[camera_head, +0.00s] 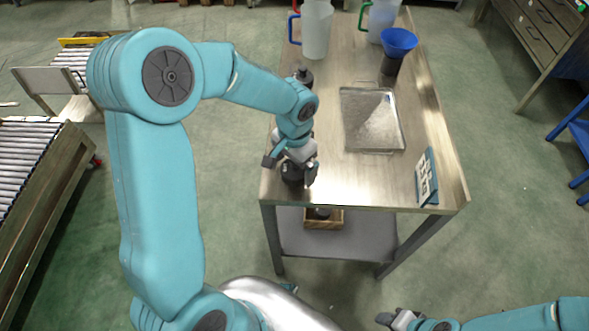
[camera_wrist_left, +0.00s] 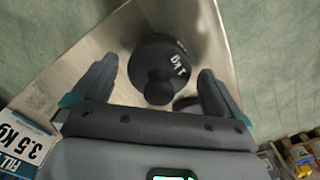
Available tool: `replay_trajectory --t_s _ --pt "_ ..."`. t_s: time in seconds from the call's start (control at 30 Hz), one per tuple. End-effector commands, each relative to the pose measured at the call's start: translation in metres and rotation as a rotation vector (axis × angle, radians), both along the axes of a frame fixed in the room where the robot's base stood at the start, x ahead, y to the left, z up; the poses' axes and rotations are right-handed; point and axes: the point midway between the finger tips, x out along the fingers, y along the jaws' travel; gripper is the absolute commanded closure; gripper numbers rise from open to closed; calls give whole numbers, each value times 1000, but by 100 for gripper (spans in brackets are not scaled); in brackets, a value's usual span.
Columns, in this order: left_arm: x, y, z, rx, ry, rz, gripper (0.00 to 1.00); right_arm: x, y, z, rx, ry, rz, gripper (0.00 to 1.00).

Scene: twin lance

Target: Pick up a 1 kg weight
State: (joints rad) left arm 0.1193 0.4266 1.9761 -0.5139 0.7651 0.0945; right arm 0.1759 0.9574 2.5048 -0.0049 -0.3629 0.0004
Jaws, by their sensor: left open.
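The black 1 kg weight (camera_head: 291,173) stands near the front left corner of the workbench (camera_head: 350,180). In the left wrist view the weight (camera_wrist_left: 165,62) shows its white "1 kg" marking and its knob faces the camera. My left gripper (camera_head: 290,168) is open at the weight. In the left wrist view my left gripper (camera_wrist_left: 157,70) has one finger on each side of the weight, with gaps showing. My right gripper (camera_head: 388,320) is low at the bottom edge, away from the bench; its jaw opening is unclear.
A metal tray (camera_head: 398,140) lies mid-bench. A sign (camera_head: 427,177) stands at the front right; in the left wrist view the sign (camera_wrist_left: 25,145) reads "FILL 3.5 KG". A blue funnel (camera_head: 398,40) and jugs (camera_head: 316,30) stand farther back. Another dark object (camera_head: 304,76) stands behind my left arm.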

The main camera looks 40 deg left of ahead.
Motion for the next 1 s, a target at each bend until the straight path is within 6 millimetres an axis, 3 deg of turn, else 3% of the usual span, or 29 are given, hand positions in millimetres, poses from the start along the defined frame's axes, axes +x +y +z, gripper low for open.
replay_trajectory --t_s 0.23,0.53,0.83,1.0 --pt "0 0 -2 0 -1 0 3 0 0 0 0 0 0 57" --pt "0 0 -2 0 -1 0 100 0 0 0 0 0 0 57" --pt "1 0 1 0 -4 0 100 0 0 0 0 0 0 57" --pt "2 0 14 2 -7 0 100 0 0 2 0 0 0 57"
